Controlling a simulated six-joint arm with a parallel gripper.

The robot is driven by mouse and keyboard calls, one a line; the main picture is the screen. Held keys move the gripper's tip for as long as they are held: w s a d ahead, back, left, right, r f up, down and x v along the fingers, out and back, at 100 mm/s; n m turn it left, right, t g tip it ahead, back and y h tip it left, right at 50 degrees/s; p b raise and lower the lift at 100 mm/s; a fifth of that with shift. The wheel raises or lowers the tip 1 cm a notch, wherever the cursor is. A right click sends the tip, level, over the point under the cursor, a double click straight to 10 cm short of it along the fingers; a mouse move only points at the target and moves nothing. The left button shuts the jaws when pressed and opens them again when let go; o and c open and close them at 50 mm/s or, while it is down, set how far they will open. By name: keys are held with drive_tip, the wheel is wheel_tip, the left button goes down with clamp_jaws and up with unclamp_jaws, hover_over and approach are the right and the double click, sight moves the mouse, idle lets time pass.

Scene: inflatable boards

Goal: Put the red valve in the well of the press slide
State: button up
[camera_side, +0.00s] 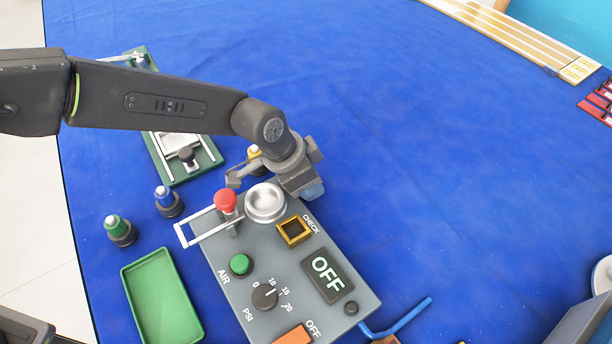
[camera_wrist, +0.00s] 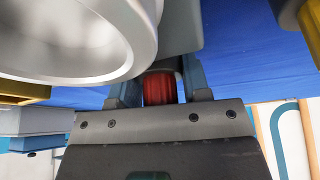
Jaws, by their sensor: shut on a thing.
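My gripper (camera_side: 312,188) is low at the far right corner of the grey control box, beside its silver cup. In the wrist view its blue-grey fingers (camera_wrist: 158,92) are shut on the red valve (camera_wrist: 160,87), of which only a ribbed red part shows. In the side view the valve is hidden by my wrist. A green base with pale rails and a sliding plate (camera_side: 178,140), seemingly the press slide, lies behind my arm; my arm covers its middle, and I cannot make out its well clearly.
The grey box (camera_side: 240,290) carries a silver cup (camera_side: 265,203), a red knob (camera_side: 226,200) and a yellow socket (camera_side: 294,231). Green (camera_side: 119,230), blue (camera_side: 168,201) and yellow (camera_side: 254,152) valves stand nearby. A green tray (camera_side: 138,272) looks empty.

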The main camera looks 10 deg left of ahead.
drive_tip(key=shift+f, duration=0.2)
drive_tip(key=o, duration=0.7)
drive_tip(key=shift+c, duration=0.2)
drive_tip(key=shift+r, duration=0.25)
drive_tip(key=v, duration=1.2)
